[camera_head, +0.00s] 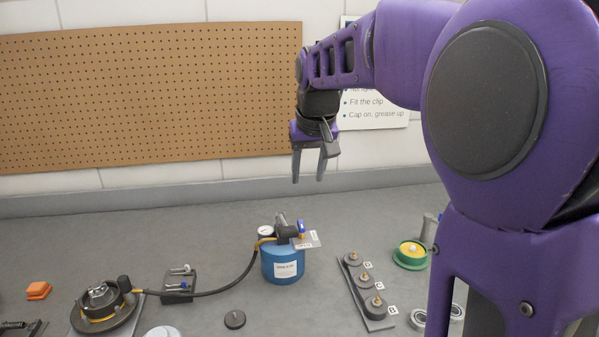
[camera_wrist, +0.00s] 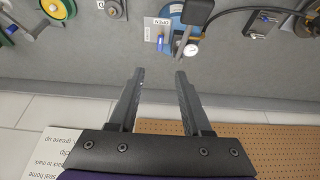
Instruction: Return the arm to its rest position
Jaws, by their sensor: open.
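My purple arm reaches in from the right in the head view. My gripper (camera_head: 308,178) hangs fingers down in the air in front of the wall, above and behind the blue canister (camera_head: 284,265). Its two fingers are apart with nothing between them. In the wrist view my gripper (camera_wrist: 160,76) also shows open and empty, with bare grey bench surface beyond the tips. The gripper touches nothing.
A pegboard (camera_head: 150,95) and a partly hidden instruction sign (camera_head: 378,112) are on the wall. A hose (camera_head: 215,288) links the canister to a hub assembly (camera_head: 100,305). A rack with several knobbed discs (camera_head: 366,290) and a green-rimmed yellow part (camera_head: 411,254) stand right. The bench's back strip is clear.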

